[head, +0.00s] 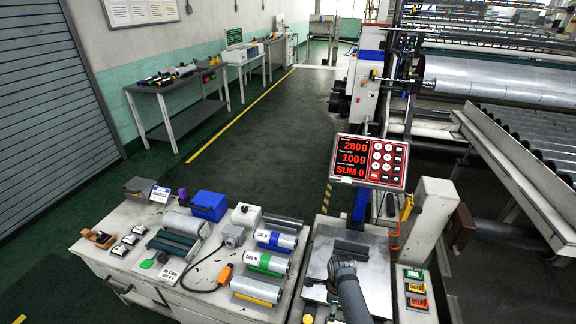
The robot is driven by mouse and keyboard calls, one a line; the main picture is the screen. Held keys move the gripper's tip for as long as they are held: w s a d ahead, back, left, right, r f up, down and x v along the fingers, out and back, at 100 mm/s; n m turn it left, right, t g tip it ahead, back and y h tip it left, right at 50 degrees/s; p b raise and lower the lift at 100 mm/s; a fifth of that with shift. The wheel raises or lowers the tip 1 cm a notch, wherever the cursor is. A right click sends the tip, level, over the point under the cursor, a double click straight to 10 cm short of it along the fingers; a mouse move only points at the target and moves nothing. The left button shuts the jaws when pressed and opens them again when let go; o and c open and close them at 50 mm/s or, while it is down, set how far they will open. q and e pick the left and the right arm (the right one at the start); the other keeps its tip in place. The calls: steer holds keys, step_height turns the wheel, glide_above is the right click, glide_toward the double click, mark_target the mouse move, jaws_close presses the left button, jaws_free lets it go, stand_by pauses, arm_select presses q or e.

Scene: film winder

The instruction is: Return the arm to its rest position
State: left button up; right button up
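One arm, which looks like my right, comes in from the bottom edge, right of centre. Its dark gripper (342,266) is over the metal weighing plate (377,282). A dark grey bar (350,249) lies on the plate just beyond the gripper. The fingertips are small and dark, so I cannot tell whether they are open or shut, or whether they touch the bar. My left gripper is not in view.
A display (369,162) above the plate reads 280g, 100g, SUM 0. A white post (428,225) stands right of the plate. Left is a crowded workbench (205,266) with silver rolls (277,240), a blue box (208,206) and a cabled grey device (233,236).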

steer(key=s+d+f+n, duration=0.3)
steer(key=s+f+n, duration=0.2)
steer(key=s+f, duration=0.4)
steer(key=s+d+f+n, duration=0.4)
steer(key=s+f+n, duration=0.2)
steer(key=s+f, duration=0.3)
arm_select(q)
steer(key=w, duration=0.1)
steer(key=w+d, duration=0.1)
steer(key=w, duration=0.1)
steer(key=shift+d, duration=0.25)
arm_select(e)
steer(key=s+d+f+n, duration=0.2)
steer(key=s+n, duration=0.1)
steer(key=s, duration=0.3)
steer(key=s+d+f+n, duration=0.2)
steer(key=s+n, duration=0.1)
steer(key=s, duration=0.4)
steer(key=s+d+f+n+t, duration=0.1)
steer(key=s+d+f+n, duration=0.1)
steer(key=s, duration=0.5)
steer(key=shift+s+d+f+n+h, duration=0.15)
steer(key=shift+d+f+n+h, duration=0.3)
steer(key=shift+n, duration=0.55)
